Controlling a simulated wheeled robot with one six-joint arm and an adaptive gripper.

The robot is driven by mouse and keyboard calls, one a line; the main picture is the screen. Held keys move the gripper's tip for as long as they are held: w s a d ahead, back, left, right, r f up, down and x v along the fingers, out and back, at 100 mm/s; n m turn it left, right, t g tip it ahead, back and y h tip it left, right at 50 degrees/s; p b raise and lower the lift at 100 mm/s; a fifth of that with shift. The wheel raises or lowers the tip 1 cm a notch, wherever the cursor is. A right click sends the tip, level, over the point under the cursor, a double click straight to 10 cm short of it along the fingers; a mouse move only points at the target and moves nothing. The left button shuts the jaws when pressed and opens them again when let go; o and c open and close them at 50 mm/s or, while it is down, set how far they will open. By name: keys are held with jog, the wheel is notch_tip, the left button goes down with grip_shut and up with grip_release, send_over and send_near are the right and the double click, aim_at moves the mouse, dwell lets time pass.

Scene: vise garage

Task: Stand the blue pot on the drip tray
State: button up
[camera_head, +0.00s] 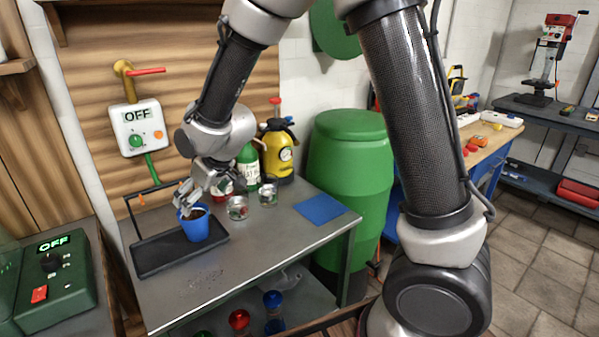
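The blue pot (196,230) is upright with dark soil in it. It appears over the right part of the black drip tray (152,262) on the grey metal table. I cannot tell whether its base rests on the tray or is slightly above it. My gripper (185,206) points down at the pot's left rim, with its fingertips at the rim. The fingers are small and partly overlap each other and the pot, so their grip on the rim is unclear.
Tins (237,208), a green bottle (248,168) and a yellow sprayer (278,150) stand behind the pot. A blue mat (320,209) lies at the table's right. A green barrel (348,185) stands beyond. A thin black rail (131,215) rises at the tray's back.

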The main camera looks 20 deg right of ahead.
jog(key=s+d+r+m+h, duration=0.1)
jog(key=s+d+r+m, duration=0.15)
jog(key=d+r, duration=0.45)
jog(key=s+d+r+m+h, duration=0.1)
jog(key=s+d+r, duration=0.25)
jog(key=d, duration=0.75)
jog(key=s+d+r+m+h, duration=0.1)
jog(key=s+d+r+m, duration=0.1)
jog(key=s+d, duration=0.6)
jog(key=s+d+r+m+g+h, duration=0.1)
jog(key=s+d+r+m, duration=0.1)
jog(key=s+d, duration=0.6)
jog(key=s+r, duration=0.1)
jog(key=s, duration=0.3)
jog(key=shift+d+r, duration=0.15)
jog(key=shift+d, duration=0.25)
